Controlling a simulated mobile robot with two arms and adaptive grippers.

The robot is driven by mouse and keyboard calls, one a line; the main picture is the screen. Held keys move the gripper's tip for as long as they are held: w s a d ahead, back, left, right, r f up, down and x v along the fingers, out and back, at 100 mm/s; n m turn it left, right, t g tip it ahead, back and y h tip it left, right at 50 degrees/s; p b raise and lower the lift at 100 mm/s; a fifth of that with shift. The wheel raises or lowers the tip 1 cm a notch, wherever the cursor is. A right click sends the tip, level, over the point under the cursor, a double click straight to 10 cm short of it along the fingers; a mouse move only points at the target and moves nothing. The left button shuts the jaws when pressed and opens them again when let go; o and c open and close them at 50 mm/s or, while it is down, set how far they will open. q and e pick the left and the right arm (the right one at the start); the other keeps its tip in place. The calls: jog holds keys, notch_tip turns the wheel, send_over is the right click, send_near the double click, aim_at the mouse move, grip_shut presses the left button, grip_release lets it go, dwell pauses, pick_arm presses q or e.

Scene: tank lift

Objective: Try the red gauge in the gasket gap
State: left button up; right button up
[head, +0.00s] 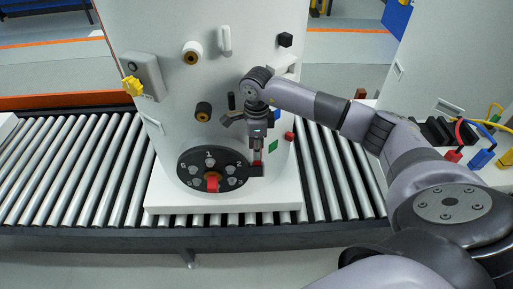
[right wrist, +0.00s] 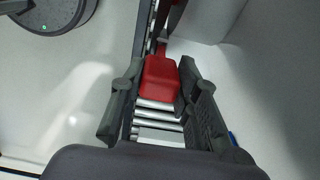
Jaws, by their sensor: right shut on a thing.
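My right gripper (head: 258,143) points down in front of the white tank (head: 235,60). It is shut on the red gauge (right wrist: 160,78), whose handle sits between the two fingers in the right wrist view. In the head view the red gauge (head: 257,160) shows just below the fingers, right of the round black numbered flange (head: 228,158). A dark block (head: 257,170) sits at the flange's right edge, under the gauge. I cannot tell whether the gauge touches it. The gasket gap itself is not clear to see. My left gripper is out of view.
The tank stands on a white base (head: 160,195) on a roller conveyor (head: 85,165). At right, a white surface holds red (head: 452,156), blue (head: 481,158) and yellow pieces.

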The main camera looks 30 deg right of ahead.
jog(key=shift+r+p, duration=1.65)
jog(key=shift+r, duration=1.4)
